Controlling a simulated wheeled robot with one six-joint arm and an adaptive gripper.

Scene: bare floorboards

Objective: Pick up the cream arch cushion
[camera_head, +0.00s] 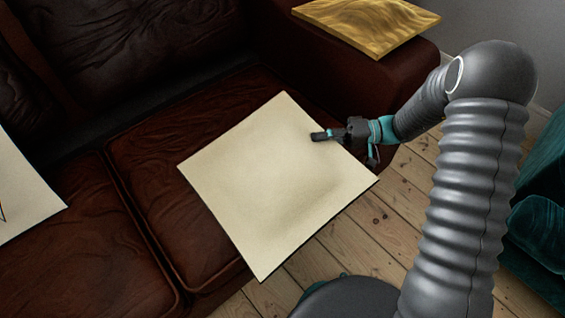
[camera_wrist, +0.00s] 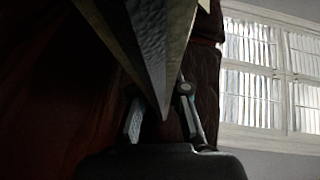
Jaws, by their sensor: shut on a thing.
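A flat, square cream cushion (camera_head: 255,185) is above the brown leather sofa seat in the head view, its front corner out over the floor. Its visible face is plain; I see no arch on it. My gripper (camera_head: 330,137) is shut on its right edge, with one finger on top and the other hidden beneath. In the wrist view the cushion (camera_wrist: 150,45) shows edge-on as a dark wedge running between the two fingers (camera_wrist: 162,114).
A white cushion (camera_head: 22,195) with a few dark and red lines lies at the left on the sofa. A gold cushion (camera_head: 368,22) lies on the sofa armrest (camera_head: 320,62). Teal furniture (camera_head: 545,235) stands at the right. Bare floorboards (camera_head: 395,205) show between.

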